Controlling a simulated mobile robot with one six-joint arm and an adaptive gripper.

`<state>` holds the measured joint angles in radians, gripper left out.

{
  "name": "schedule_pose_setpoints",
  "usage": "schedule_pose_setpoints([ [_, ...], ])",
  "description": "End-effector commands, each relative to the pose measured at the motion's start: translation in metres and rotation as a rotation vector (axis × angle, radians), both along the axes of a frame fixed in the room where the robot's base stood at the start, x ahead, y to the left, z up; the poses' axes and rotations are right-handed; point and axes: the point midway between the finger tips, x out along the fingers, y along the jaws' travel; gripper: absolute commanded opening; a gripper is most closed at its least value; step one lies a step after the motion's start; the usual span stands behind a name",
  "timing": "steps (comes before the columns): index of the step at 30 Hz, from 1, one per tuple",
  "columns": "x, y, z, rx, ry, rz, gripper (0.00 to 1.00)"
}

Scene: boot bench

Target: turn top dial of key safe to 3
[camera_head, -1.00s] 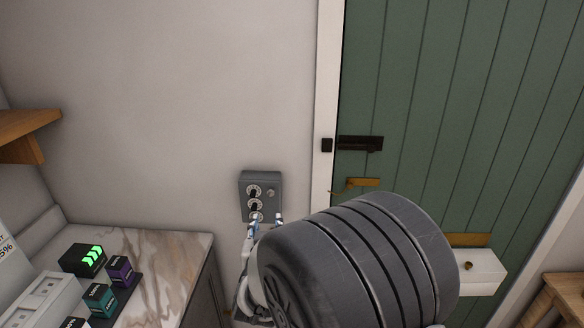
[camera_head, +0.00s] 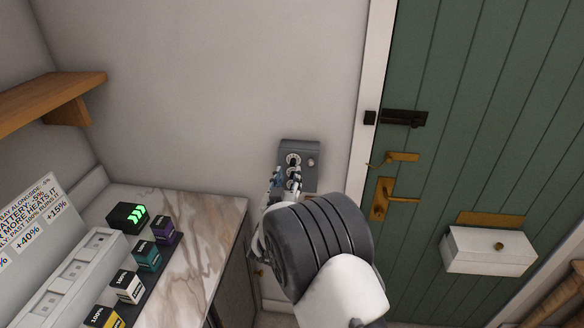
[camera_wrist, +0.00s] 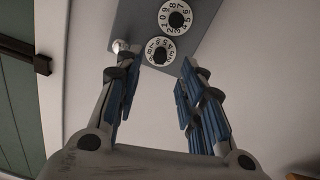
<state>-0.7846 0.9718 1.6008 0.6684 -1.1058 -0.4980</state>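The grey key safe (camera_head: 299,148) is fixed to the wall left of the green door. Its top dial (camera_head: 293,159) is white with a dark centre, and a small round knob (camera_head: 311,162) sits to its right. In the wrist view the safe is upside down, so the top dial (camera_wrist: 160,51) appears below the other dial (camera_wrist: 175,18). My gripper (camera_wrist: 156,70) is open and empty, its blue-padded fingers apart on either side below the top dial in that view. In the head view my gripper (camera_head: 285,177) partly hides the lower dial. The dial setting is not readable with certainty.
A marble-topped counter (camera_head: 190,215) stands at the left, with small labelled boxes and a white panel. A wooden shelf (camera_head: 55,98) is above it. The green door (camera_head: 450,150) has brass handles (camera_head: 385,198) and a white box (camera_head: 488,250).

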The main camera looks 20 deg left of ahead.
Motion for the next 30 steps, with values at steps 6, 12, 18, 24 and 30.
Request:
schedule_pose_setpoints([
  [6,0.040,0.007,-0.001,0.000,-0.001,-0.001,0.36],
  [12,0.057,0.011,0.000,-0.001,0.000,0.000,0.36],
  [18,0.060,0.012,0.000,-0.001,0.001,0.000,0.36],
  [24,0.060,0.012,0.000,-0.001,0.001,0.000,0.34],
  [30,0.060,0.012,0.000,-0.001,0.000,0.000,0.20],
])
